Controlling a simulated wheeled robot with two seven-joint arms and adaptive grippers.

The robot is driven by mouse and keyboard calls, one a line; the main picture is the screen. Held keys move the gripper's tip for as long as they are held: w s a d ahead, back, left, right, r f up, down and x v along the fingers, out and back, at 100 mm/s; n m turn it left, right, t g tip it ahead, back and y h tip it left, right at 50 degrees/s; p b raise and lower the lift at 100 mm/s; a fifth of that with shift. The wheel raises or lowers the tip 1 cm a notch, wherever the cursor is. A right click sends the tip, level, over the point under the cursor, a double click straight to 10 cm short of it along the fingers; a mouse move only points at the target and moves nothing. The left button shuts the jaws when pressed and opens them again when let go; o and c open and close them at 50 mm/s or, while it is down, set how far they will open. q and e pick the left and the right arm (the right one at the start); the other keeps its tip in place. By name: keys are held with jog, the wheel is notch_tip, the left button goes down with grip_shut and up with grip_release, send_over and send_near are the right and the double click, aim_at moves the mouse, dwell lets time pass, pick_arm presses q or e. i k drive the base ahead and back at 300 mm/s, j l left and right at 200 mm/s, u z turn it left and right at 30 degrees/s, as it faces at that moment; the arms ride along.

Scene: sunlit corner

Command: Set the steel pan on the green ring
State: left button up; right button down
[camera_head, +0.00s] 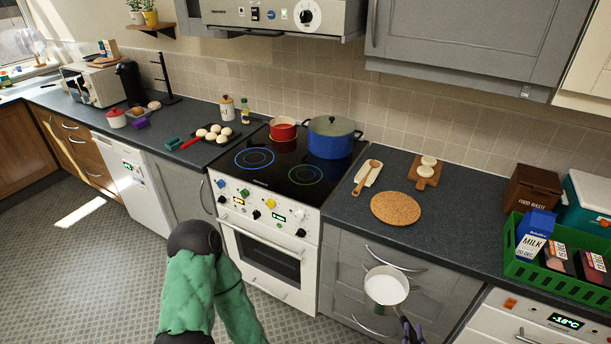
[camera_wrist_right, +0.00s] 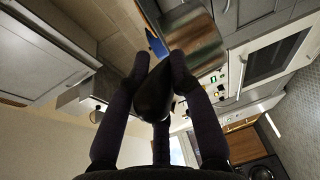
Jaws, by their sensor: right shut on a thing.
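The steel pan (camera_head: 386,286) has a pale inside and is held in the air in front of the grey drawers, below counter height. My right gripper (camera_head: 408,330) is shut on its handle at the bottom edge of the head view. In the right wrist view the gripper's fingers (camera_wrist_right: 159,72) close around the black handle (camera_wrist_right: 153,98), with the pan's shiny side (camera_wrist_right: 196,46) beyond. The green ring (camera_head: 305,174) is on the black hob, front right, with nothing on it. My left gripper is out of view; only green-sleeved arm parts show.
A blue pot (camera_head: 330,143) and a red pot (camera_head: 283,130) stand at the back of the hob. The blue ring (camera_head: 254,158) is bare. A cork mat (camera_head: 396,208) and wooden board (camera_head: 424,174) lie right of the hob. A green crate (camera_head: 548,270) stands further right.

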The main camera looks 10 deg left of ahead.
aim_at(297, 183)
jog(key=i+j+z, duration=0.1)
jog(key=j, duration=0.4)
jog(key=i+j, duration=0.1)
jog(key=j, duration=0.4)
jog(key=i+j+z, duration=0.15)
jog(key=j, duration=0.4)
jog(key=k, duration=0.05)
